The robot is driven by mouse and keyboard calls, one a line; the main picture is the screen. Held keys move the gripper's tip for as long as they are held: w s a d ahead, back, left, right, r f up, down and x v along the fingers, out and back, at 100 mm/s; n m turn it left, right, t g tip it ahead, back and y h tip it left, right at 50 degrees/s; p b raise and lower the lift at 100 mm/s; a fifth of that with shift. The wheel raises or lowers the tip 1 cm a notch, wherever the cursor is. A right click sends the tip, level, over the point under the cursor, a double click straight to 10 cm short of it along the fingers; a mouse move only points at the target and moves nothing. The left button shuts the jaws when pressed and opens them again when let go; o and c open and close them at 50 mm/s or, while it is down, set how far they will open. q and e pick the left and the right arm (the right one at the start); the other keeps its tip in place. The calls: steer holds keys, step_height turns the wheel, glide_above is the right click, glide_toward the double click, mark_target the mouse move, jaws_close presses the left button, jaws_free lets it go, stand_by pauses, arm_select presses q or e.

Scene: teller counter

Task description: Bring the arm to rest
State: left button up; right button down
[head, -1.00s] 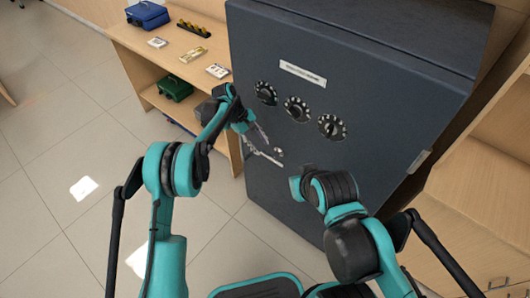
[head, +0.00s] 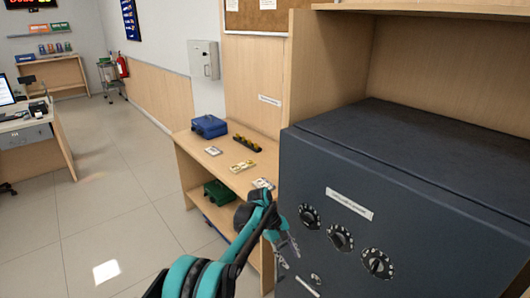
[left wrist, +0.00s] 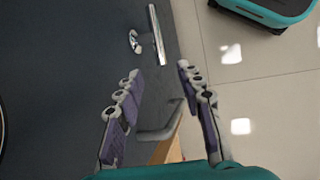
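My left arm comes in from the bottom in the head view. Its gripper (head: 290,243) is in front of the left side of the dark safe (head: 420,170), near the safe's bar handle (head: 308,287). In the left wrist view my left gripper (left wrist: 160,75) is open, with nothing between its fingers. There the bar handle (left wrist: 157,35) and a small keyhole fitting (left wrist: 134,42) lie beyond the fingertips, apart from them. My right gripper is in neither view.
The safe front bears several black dials (head: 340,238) and a white label (head: 349,204). A wooden shelf unit (head: 190,150) left of it holds a blue case (head: 209,127), banknote bundles (head: 242,166) and a green case (head: 220,193). Open tiled floor (head: 110,200) lies to the left.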

arm_select(q)
steer(key=s+a+r+m+t+y, duration=0.1)
steer(key=s+a+r+t, duration=0.2)
steer(key=s+a+r, duration=0.35)
steer(key=s+a+r+m+t+y, duration=0.15)
steer(key=s+a+r, duration=0.25)
steer(key=a+r, duration=0.55)
steer(key=s+a+f+m+t+y, duration=0.1)
steer(key=s+a+f+m+t, duration=0.1)
steer(key=s+a, duration=0.4)
steer(key=s+a+f+m+t+y, duration=0.1)
steer(key=s+a+m+t, duration=0.1)
steer(key=s+a, duration=0.5)
steer(key=s+t, duration=0.1)
steer(key=s, duration=0.5)
steer(key=shift+a+f, duration=0.15)
steer(key=shift+f, duration=0.2)
steer(key=shift+s+m, duration=0.1)
steer(key=shift+m, duration=0.15)
